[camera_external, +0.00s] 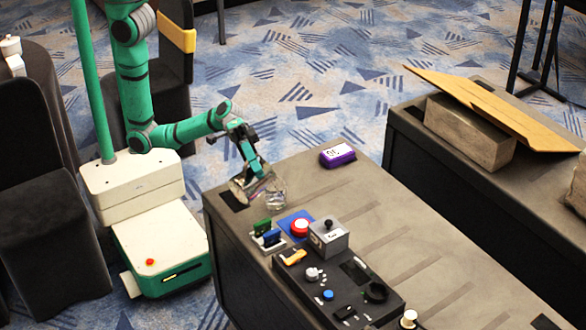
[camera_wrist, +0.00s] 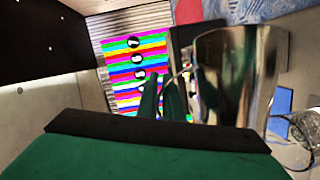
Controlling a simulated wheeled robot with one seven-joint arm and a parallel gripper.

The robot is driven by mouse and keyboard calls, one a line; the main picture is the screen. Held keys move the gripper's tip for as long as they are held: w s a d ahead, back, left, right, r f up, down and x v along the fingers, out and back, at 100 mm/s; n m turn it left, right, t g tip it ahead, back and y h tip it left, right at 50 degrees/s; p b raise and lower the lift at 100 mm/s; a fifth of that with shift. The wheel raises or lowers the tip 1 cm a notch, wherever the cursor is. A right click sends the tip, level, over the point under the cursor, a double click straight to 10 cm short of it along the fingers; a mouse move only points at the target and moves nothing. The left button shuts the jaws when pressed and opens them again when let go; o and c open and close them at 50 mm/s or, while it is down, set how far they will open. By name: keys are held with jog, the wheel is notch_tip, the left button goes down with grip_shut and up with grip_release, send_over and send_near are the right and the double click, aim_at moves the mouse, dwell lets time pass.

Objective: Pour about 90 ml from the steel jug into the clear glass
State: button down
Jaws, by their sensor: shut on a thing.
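The steel jug (camera_wrist: 237,75) is shiny and stands out at the right of the wrist view. My gripper (camera_wrist: 162,100) is shut on the jug, at its handle side. In the external view my gripper (camera_external: 250,168) reaches over the table's near left corner, and the jug (camera_external: 239,188) looks tilted there. The clear glass (camera_external: 276,192) is just right of the jug, close to it or overlapping it in the picture. The glass also shows at the right edge of the wrist view (camera_wrist: 296,132), partly behind the jug. I cannot make out any liquid or its level.
The grey table (camera_external: 375,222) carries a purple box (camera_external: 337,156), a red button on a blue base (camera_external: 300,227), a grey joystick box (camera_external: 328,238) and a black control panel (camera_external: 340,290). The tabletop right of the glass is fairly clear. A second table (camera_external: 400,120) stands at the right.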

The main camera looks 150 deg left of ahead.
aim_at(245, 191)
jog(key=shift+a+r, duration=0.1)
dwell(0.4)
jog(key=d, duration=0.1)
jog(key=d+f+m, duration=0.2)
jog(key=d, duration=0.1)
jog(key=shift+w+d+g+y, duration=0.1)
jog(key=shift+w+g+y, duration=0.15)
jog(key=shift+g+y, duration=0.05)
jog(key=shift+w+d+f+m+g+y, duration=0.15)
jog(key=shift+d+f+m, duration=0.15)
jog(key=shift+f+m, duration=0.2)
jog(key=shift+s+d+f+m+g+y, duration=0.1)
jog(key=shift+d+f+m+g, duration=0.1)
jog(key=shift+d+f+m, duration=0.25)
jog(key=shift+w+d+f+m+g+y, duration=0.15)
jog(key=shift+f+m, duration=0.2)
jog(key=shift+f, duration=0.25)
dwell(0.4)
jog(key=w+d+f+m+g+y+b, duration=0.1)
jog(key=d+f+m+y, duration=0.3)
jog(key=f, duration=0.5)
jog(key=shift+d+f+m+g+y+b, duration=0.2)
jog(key=shift+d+m+g+y+b, duration=0.1)
jog(key=shift+d+m, duration=1.25)
jog(key=shift+w+a, duration=0.1)
jog(key=shift+a, duration=0.1)
dwell(0.4)
